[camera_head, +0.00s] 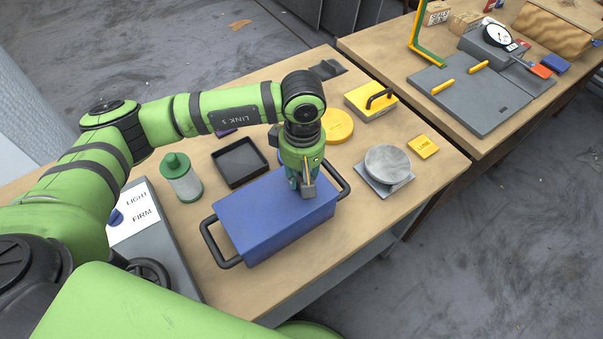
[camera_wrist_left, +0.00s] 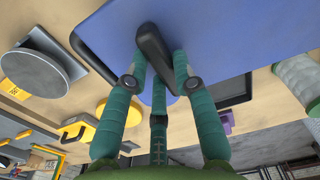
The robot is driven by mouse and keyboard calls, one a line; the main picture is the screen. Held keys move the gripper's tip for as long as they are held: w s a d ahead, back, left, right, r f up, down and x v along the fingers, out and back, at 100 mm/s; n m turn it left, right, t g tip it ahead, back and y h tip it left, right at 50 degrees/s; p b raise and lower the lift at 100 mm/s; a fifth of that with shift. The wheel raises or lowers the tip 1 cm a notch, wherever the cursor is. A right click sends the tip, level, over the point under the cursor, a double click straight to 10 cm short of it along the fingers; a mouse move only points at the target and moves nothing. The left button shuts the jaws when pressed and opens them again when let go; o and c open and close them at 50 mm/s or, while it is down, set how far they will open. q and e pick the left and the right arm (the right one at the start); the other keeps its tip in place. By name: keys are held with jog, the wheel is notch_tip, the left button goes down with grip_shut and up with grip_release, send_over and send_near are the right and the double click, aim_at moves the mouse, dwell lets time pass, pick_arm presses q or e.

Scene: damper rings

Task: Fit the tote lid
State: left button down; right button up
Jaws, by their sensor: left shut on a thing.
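The blue tote (camera_head: 292,237) stands on the near workbench with a black loop handle at each end. A flat blue lid (camera_head: 255,207) lies over its top; I cannot tell whether it is fully seated. My left gripper (camera_head: 303,186) points down at the lid, towards its far right part. In the left wrist view, the green fingers of this gripper (camera_wrist_left: 160,66) are shut on a black lid handle (camera_wrist_left: 152,42) that stands up from the blue lid (camera_wrist_left: 235,35). In the head view the gripper hides this handle. My right gripper is not in view.
A black open tray (camera_head: 240,162) and a green-capped jar (camera_head: 181,178) stand left of and behind the tote. A round grey disc (camera_head: 388,164) on a plate is to the right. A yellow disc (camera_head: 337,126) and yellow block (camera_head: 370,100) lie behind. The bench's front edge is close.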

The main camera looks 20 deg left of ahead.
pick_arm(q)
jog(key=shift+f, duration=0.1)
jog(key=c, duration=0.9)
grip_release()
jog(key=shift+c, duration=0.2)
notch_tip(320, 180, up, 12)
jog(key=shift+d, duration=0.1)
